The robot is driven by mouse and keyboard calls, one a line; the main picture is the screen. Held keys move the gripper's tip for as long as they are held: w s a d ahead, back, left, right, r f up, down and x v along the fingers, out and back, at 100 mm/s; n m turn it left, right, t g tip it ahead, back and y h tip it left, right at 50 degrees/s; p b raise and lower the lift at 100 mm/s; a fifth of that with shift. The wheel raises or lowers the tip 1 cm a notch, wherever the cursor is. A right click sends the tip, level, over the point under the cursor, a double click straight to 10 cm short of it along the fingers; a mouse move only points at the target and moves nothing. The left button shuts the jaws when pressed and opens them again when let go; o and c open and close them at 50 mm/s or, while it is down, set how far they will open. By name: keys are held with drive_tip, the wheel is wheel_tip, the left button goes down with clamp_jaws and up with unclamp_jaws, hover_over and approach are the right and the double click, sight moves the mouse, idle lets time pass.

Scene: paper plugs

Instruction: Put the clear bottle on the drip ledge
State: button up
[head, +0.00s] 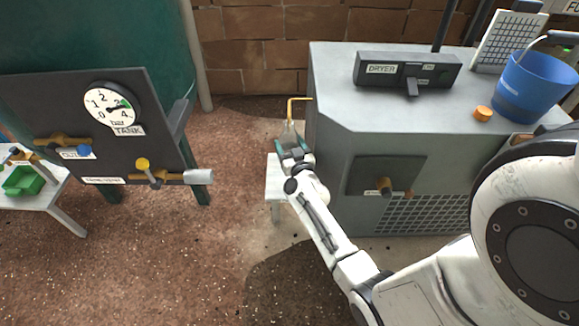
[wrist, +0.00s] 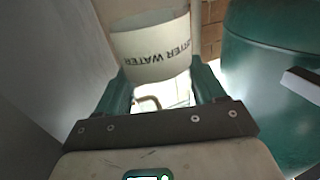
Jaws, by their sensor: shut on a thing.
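My gripper (head: 293,150) is shut on the clear bottle (head: 290,134), beside the left side of the grey machine. In the wrist view, the bottle's pale label (wrist: 152,52) with dark lettering, partly reading "WATER", shows between the two green fingers of my gripper (wrist: 162,88). A small white ledge (head: 275,188) stands low against the machine, below and behind my gripper. My gripper and arm hide part of the ledge and the lower bottle. I cannot tell whether the bottle touches the ledge.
A bent yellow pipe (head: 299,99) sticks out from the machine (head: 350,130) just above the bottle. A dark tank panel (head: 110,150) with a gauge and taps stands left. A blue bucket (head: 536,85) and orange cap (head: 483,114) sit on the machine top. Open ground lies between.

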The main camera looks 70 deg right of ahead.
drive_tip(key=shift+f+b, duration=2.65)
drive_tip(key=shift+f, duration=0.6)
drive_tip(key=shift+f, duration=0.2)
drive_tip(key=o, duration=0.7)
drive_tip(key=shift+o, duration=0.2)
drive_tip(key=shift+r, duration=0.15)
